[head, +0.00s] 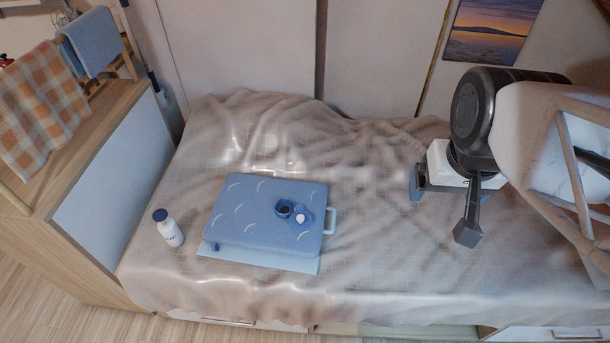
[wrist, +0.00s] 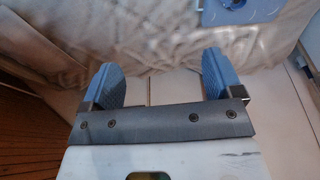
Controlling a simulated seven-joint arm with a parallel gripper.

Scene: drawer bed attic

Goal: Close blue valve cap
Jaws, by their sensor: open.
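A blue rectangular pad (head: 250,222) with pale curved marks lies on the draped bed, left of centre in the head view. Near its right side is a round valve with a dark opening (head: 284,208). The blue valve cap (head: 303,217) lies open just right of the opening, with a whitish middle. Part of the pad (wrist: 262,10) shows at the top right of the wrist view, cut off by the edge. My gripper (wrist: 160,62) is open and empty, its blue fingers wide apart. In the head view it is well right of the pad, partly hidden by my arm.
The wrinkled cover (head: 375,230) between pad and gripper is clear.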

